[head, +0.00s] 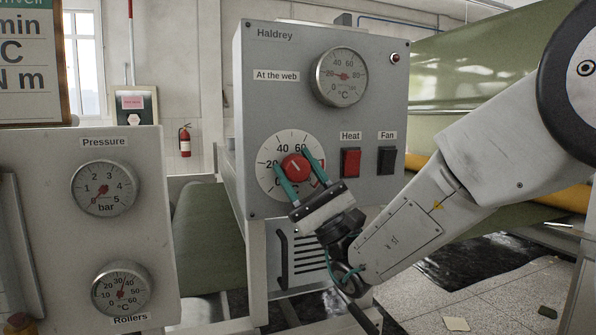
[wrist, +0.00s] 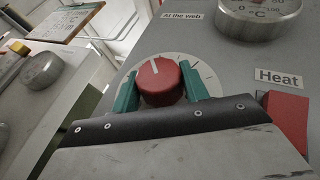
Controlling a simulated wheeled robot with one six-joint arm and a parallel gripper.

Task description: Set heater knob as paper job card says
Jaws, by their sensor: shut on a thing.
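The red heater knob (head: 294,167) sits on a round white dial with marks such as 20, 40 and 60, on the grey Haldrey panel (head: 225,110). My gripper (head: 298,172) is shut on the knob, one green finger on each side. In the wrist view the knob (wrist: 160,82) shows between the green fingers, its white pointer line at the top. The pointer's exact reading is hard to tell. The "At the web" gauge (head: 341,77) is above, with its needle left of centre. The job card (head: 32,65) at the left edge is cut off; only "min", "C" and "N m" line ends show.
The red Heat switch (head: 350,163) and black Fan switch (head: 387,161) are right of the knob, close to my arm. A second panel (head: 145,215) at the left carries the Pressure gauge (head: 104,188) and Rollers gauge (head: 120,289). A large green roll (head: 480,75) is behind.

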